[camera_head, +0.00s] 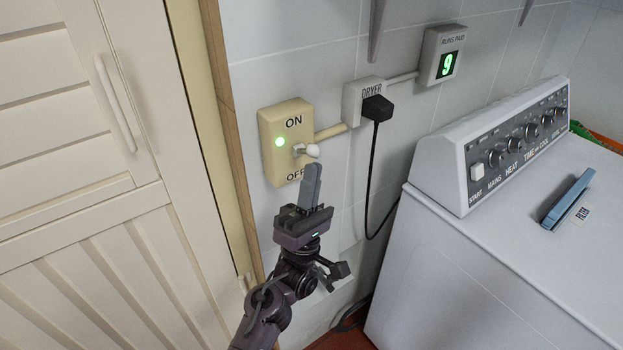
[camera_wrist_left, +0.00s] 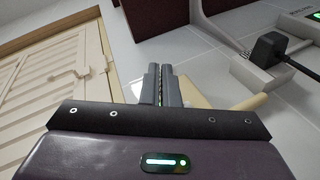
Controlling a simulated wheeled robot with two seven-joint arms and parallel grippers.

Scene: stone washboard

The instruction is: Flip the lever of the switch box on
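The cream switch box (camera_head: 272,165) is on the tiled wall, with ON at its top, OFF at its bottom and a lit green lamp (camera_head: 280,142). Its lever (camera_head: 313,151) has a white round knob and sticks out to the right between the two words. My left gripper (camera_head: 313,168) points up, its tips just below the knob, overlapping the OFF lettering. Whether it touches the knob I cannot tell. In the left wrist view its fingers (camera_wrist_left: 160,68) are close together, with nothing visible held. A beige part shows behind them, partly hidden. My right gripper is out of view.
A pipe links the box to a DRYER socket (camera_head: 352,104) with a black plug (camera_head: 377,108) and hanging cord. A counter (camera_head: 446,66) shows 9. A white dryer (camera_head: 470,240) stands right, a cream slatted door (camera_head: 85,160) left.

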